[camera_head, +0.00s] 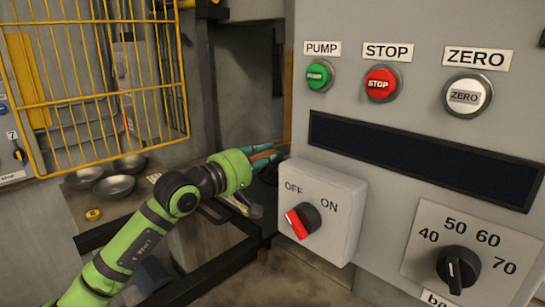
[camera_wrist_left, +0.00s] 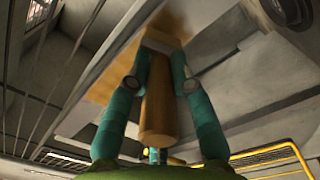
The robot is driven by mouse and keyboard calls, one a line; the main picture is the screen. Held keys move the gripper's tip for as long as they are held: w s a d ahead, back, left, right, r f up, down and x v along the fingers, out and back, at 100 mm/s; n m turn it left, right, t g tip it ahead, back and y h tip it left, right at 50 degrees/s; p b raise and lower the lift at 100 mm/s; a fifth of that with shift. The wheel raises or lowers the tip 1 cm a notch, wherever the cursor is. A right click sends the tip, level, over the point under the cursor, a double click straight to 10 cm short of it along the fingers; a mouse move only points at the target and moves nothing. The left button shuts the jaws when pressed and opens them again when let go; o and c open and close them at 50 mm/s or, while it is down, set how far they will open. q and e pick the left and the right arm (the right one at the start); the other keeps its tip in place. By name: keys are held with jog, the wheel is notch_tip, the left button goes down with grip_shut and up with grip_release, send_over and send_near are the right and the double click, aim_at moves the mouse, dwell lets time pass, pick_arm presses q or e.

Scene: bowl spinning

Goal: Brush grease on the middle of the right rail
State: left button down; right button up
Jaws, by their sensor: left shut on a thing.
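My left gripper (camera_head: 268,155) reaches in from the left past the control cabinet, its teal fingers pointing right. In the left wrist view, the teal fingers (camera_wrist_left: 157,80) are shut on the wooden handle of a brush (camera_wrist_left: 158,112). The right rail cannot be picked out with certainty. My right gripper is out of view.
A grey control cabinet (camera_head: 420,190) with buttons and a red switch (camera_head: 301,220) fills the right side, close to my left gripper. A yellow wire guard (camera_head: 100,90) stands at left, with metal bowls (camera_head: 115,186) on the bench below. A yellow ring (camera_head: 93,214) lies nearby.

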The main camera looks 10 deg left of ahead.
pick_arm(q)
jog(key=b+v, duration=0.3)
jog(key=v, duration=0.3)
jog(key=shift+s+a, duration=0.2)
jog(key=shift+s, duration=0.15)
